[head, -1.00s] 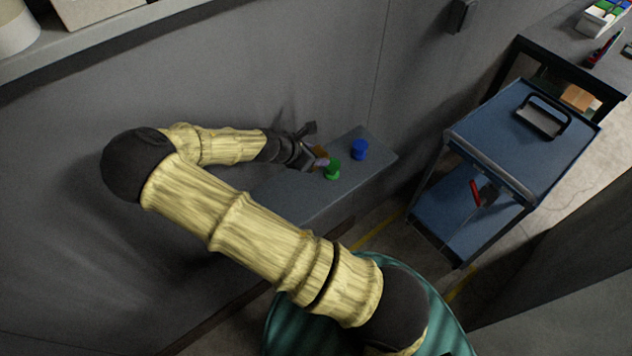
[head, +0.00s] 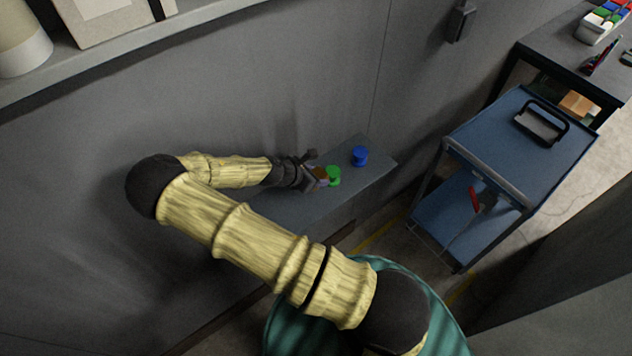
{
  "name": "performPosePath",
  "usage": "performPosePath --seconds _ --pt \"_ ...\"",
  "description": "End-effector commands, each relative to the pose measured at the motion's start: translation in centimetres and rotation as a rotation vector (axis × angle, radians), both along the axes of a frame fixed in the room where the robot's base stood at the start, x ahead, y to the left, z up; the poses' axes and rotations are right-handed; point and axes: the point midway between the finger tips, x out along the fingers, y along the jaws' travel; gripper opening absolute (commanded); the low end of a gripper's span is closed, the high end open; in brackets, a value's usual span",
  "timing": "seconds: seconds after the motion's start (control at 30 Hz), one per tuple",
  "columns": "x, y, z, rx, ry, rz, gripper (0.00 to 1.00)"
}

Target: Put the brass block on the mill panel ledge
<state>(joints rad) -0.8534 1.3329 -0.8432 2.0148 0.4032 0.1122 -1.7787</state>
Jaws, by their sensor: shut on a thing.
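My gripper (head: 315,175) is at the ledge (head: 375,170), a grey shelf along the wall in the middle of the head view. It is shut on the brass block (head: 321,173), a small brownish piece mostly hidden by the fingers. The block is at or just above the ledge top; I cannot tell whether it touches. A green knob-like piece (head: 334,176) is right beside the block on the right. A blue one (head: 360,156) stands further right on the ledge.
A blue two-level cart (head: 480,140) with a black handle stands to the right. A dark table (head: 570,45) with bins is behind it. A higher shelf (head: 130,50) with a pale container and box runs along the upper left. The ledge's right end is bare.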

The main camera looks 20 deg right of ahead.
Motion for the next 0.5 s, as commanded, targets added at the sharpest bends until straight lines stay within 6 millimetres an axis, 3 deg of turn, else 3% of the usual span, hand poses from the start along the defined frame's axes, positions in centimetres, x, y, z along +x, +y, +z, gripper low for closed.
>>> performPosePath --seconds 0.3,0.5 --pt "0.0 0.0 -3.4 -0.001 0.001 0.003 0.10" --pt "0.0 0.0 -3.6 0.000 0.000 0.001 0.10"
